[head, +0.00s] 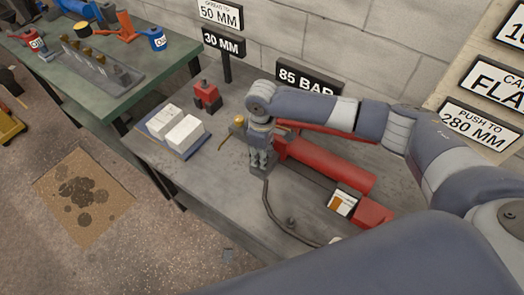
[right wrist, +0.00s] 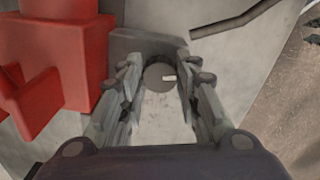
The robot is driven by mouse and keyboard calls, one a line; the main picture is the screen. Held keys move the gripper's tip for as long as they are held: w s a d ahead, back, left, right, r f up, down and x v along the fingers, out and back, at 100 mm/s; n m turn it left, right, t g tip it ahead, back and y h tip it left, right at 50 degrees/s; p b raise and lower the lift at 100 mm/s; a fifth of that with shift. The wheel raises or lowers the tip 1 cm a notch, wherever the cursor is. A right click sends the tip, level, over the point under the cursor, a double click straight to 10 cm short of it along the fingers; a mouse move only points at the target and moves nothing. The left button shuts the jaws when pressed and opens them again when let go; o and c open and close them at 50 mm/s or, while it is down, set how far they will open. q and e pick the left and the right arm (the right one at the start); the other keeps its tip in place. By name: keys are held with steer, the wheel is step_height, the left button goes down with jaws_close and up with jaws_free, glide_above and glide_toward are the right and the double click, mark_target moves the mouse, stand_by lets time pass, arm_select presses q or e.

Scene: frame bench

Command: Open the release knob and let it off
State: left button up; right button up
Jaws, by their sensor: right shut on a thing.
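The release knob (right wrist: 160,76) shows in the right wrist view as a round grey disc with a small white mark, between my fingertips. My right gripper (head: 259,165) points down at the near left end of the red hand pump (head: 325,166). In the right wrist view my right gripper (right wrist: 160,85) has its fingers on both sides of the knob, shut on it. The knob is hidden behind the gripper in the head view. The pump's red body (right wrist: 75,60) stands close to the left finger in the right wrist view. My left gripper is not in view.
A dark hose (head: 270,205) curves along the bench near the gripper. An 85 BAR sign (head: 308,79) stands behind. The bench's front left is clear.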

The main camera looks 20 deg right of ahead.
steer(key=n+p, duration=0.1)
steer(key=n, duration=0.1)
steer(key=shift+r+n+p, duration=0.15)
steer(key=shift+n+p, duration=0.15)
steer(key=shift+n, duration=0.1)
steer(key=n+p, duration=0.1)
steer(key=n, duration=0.2)
steer(key=shift+n, duration=0.3)
steer(key=n+p, duration=0.1)
steer(key=n, duration=0.2)
steer(key=shift+n+p, duration=0.3)
steer(key=shift+n, duration=1.4)
steer(key=shift+a, duration=0.1)
steer(key=o, duration=1.1)
steer(key=shift+c, duration=0.2)
